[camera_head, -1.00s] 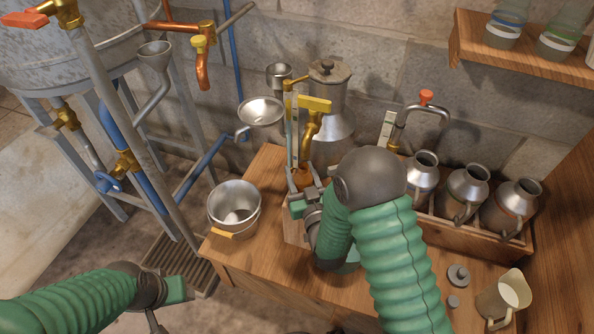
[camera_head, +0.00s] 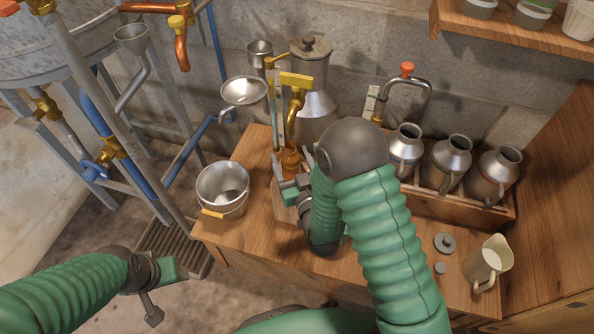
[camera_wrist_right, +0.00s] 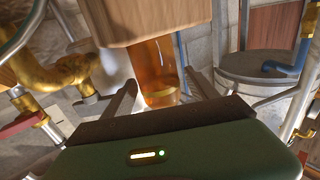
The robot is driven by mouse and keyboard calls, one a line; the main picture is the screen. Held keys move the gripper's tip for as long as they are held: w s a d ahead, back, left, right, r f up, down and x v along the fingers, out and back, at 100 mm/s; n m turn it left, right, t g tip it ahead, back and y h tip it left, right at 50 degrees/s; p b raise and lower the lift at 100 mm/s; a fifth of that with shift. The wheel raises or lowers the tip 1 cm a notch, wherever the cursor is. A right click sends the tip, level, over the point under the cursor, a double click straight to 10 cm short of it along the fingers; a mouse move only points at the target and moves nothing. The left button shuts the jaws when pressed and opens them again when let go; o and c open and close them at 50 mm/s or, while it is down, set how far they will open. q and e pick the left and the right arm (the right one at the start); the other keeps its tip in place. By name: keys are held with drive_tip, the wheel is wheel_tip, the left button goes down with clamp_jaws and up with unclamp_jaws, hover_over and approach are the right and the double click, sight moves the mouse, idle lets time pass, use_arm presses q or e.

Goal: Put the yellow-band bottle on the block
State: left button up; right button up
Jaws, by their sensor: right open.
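The amber bottle (camera_head: 291,162) stands under the spout of a brass tap (camera_head: 297,82) on the table. In the right wrist view, which appears upside down, the bottle (camera_wrist_right: 156,68) has a yellow band and its base meets the wooden block (camera_wrist_right: 150,18). It appears upright on the block, which shows partly behind my gripper in the head view (camera_head: 282,208). My right gripper (camera_wrist_right: 160,80) is open, with one finger on each side of the bottle and visible gaps. My left gripper (camera_head: 165,288) is away at the lower left; its jaw opening is unclear.
A metal pail (camera_head: 222,190) stands left of the block. Several metal jugs sit in a wooden rack (camera_head: 455,208) at the right. A cream pitcher (camera_head: 487,262) and a small lid (camera_head: 445,243) are at the front right. The steel can (camera_head: 313,105) stands behind the tap.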

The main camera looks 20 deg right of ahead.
sight(294, 167)
drive_tip(key=s, duration=0.5)
drive_tip(key=shift+s+p, duration=0.2)
drive_tip(key=shift+p, duration=0.15)
drive_tip(key=shift+s+p, duration=1.2)
drive_tip(key=shift+s, duration=0.05)
drive_tip(key=shift+s+p, duration=0.55)
drive_tip(key=shift+s, duration=0.1)
